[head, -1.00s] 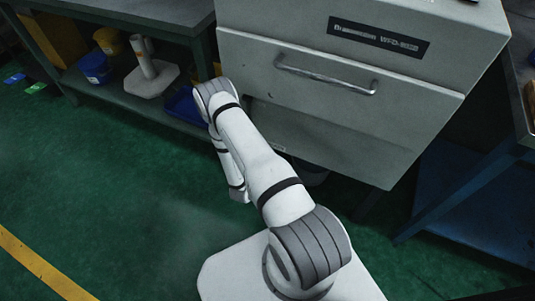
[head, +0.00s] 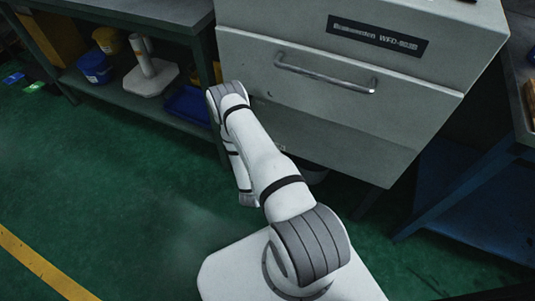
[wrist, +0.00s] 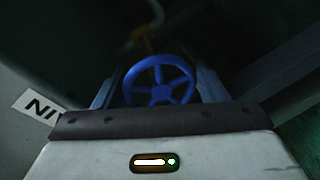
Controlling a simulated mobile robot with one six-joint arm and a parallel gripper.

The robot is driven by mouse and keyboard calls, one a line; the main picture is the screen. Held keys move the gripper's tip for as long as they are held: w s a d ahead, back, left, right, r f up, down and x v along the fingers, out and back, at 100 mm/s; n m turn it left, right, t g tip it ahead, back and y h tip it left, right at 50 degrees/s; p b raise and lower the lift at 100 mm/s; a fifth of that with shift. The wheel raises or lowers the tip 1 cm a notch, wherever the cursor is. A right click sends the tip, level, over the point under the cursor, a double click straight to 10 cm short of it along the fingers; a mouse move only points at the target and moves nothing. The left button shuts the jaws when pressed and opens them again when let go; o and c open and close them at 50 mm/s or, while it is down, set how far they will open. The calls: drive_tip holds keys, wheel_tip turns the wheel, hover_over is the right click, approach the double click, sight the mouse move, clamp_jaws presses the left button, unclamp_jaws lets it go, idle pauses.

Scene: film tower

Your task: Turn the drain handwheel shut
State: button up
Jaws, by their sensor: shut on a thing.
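The drain handwheel (wrist: 161,93) is a blue spoked wheel in the middle of the wrist view, face-on to the camera. A yellowish stem or pipe shows dimly behind it. My gripper (wrist: 158,76) has a finger on each side of the wheel and is shut on it. The wheel's lower edge is hidden behind the dark front edge of my gripper body. In the head view my arm reaches down in front of the grey cabinet (head: 335,125). The gripper and handwheel cannot be made out there.
The cabinet has a bar handle (head: 325,79) on its front. A workbench (head: 130,12) with a lower shelf holding blue and yellow containers stands left. A blue-sided stand (head: 475,200) is at right. Green floor (head: 100,190) is open at left.

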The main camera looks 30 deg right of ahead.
drive_tip(key=m+t, duration=0.1)
drive_tip(key=m, duration=0.3)
drive_tip(key=shift+f+m, duration=0.1)
drive_tip(key=shift+m, duration=0.5)
drive_tip(key=o, duration=0.8)
drive_tip(key=shift+a, duration=0.1)
drive_tip(key=p+v, duration=0.2)
drive_tip(key=v, duration=0.5)
drive_tip(key=shift+s+a, duration=0.2)
drive_tip(key=shift+s, duration=0.1)
drive_tip(key=shift+f, duration=0.1)
